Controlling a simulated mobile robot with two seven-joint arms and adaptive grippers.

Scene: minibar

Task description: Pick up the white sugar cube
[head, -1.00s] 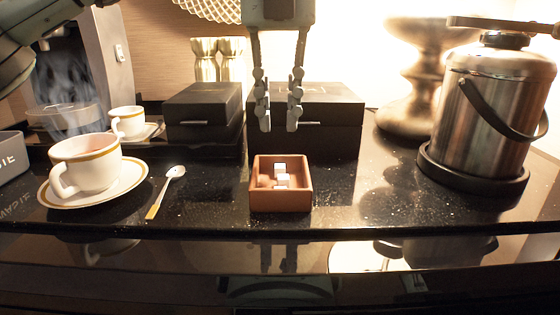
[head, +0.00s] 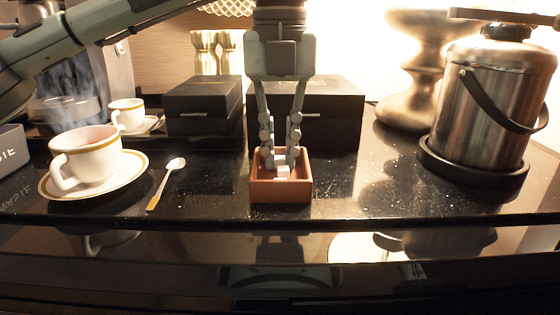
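White sugar cubes (head: 283,170) sit in a small square terracotta-brown box (head: 281,191) on the black counter. Brown cubes that showed in the box are now mostly hidden. My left gripper (head: 281,161) points straight down into the box from above. Its two fingers are apart, one to the left and one to the right of the white cubes. The fingertips reach down to the cubes' level, behind the front wall of the box. I cannot see either finger touching a cube. My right gripper is not in view.
Black boxes (head: 333,113) stand close behind the gripper. A steaming cup (head: 88,160) on a saucer and a spoon (head: 166,183) are to the left. A steel ice bucket (head: 484,112) stands at the right. The counter right of the sugar box is clear.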

